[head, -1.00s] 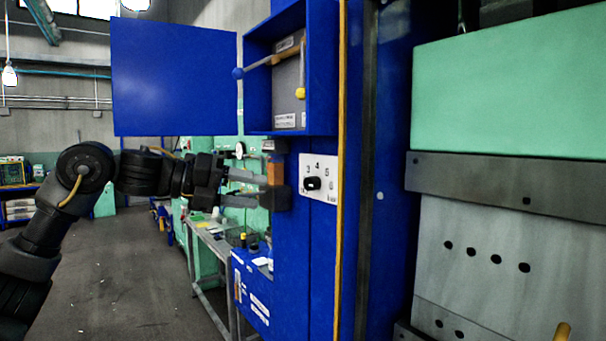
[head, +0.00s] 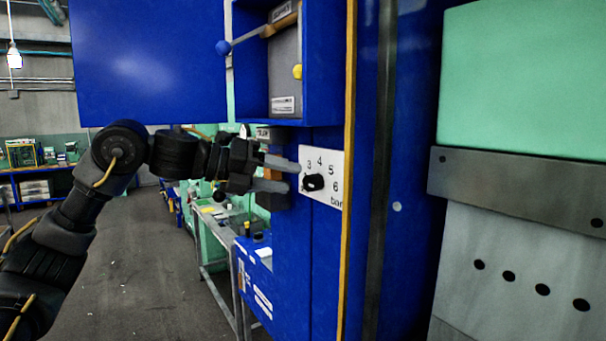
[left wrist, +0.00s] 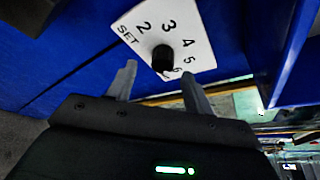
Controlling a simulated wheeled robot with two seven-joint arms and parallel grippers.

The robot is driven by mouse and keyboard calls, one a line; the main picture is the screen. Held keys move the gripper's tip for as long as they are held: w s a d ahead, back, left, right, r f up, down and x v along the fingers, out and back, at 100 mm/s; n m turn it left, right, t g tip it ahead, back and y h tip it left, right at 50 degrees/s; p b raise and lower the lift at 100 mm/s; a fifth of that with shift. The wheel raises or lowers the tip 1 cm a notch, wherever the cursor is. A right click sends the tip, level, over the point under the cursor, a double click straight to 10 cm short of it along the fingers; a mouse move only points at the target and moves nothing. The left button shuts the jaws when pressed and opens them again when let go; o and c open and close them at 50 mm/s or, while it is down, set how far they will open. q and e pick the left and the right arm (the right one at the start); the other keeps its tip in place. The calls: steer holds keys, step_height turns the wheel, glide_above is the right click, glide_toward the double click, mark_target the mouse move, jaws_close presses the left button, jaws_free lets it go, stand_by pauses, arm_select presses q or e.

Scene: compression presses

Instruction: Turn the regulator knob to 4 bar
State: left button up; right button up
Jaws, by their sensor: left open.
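The regulator knob (head: 314,182) is small and black, on a white dial plate (head: 335,165) fixed to the blue press panel. In the head view the figures 3, 4, 5, 6 and the word bar show; the left edge of the plate is partly behind my finger. My left gripper (head: 296,177) is open just left of the knob, fingers reaching toward it. In the left wrist view the knob (left wrist: 162,57) lies between and slightly beyond the two fingertips (left wrist: 159,72), not gripped. Its plate (left wrist: 193,28) shows SET and 2 to 6. I cannot tell which figure the knob points to.
A blue open box (head: 323,70) with levers sits above the dial, its wide blue door (head: 150,60) swung out left above my arm. A dark block (head: 272,200) is beside my fingers. A workbench (head: 205,240) stands behind; floor at left is clear.

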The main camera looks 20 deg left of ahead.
mark_target(305, 181)
arm_select(q)
steer(key=x, duration=0.2)
steer(key=p+x, duration=0.1)
steer(key=shift+d+r, duration=0.2)
steer(key=shift+d, duration=0.2)
steer(key=shift+w+d+f, duration=0.2)
steer(key=shift+d, duration=0.05)
steer(key=shift+w, duration=0.1)
steer(key=c, duration=1)
arm_select(e)
steer(key=shift+w+d+r, duration=0.15)
steer(key=shift+w+r, duration=0.7)
steer(key=shift+r, duration=0.1)
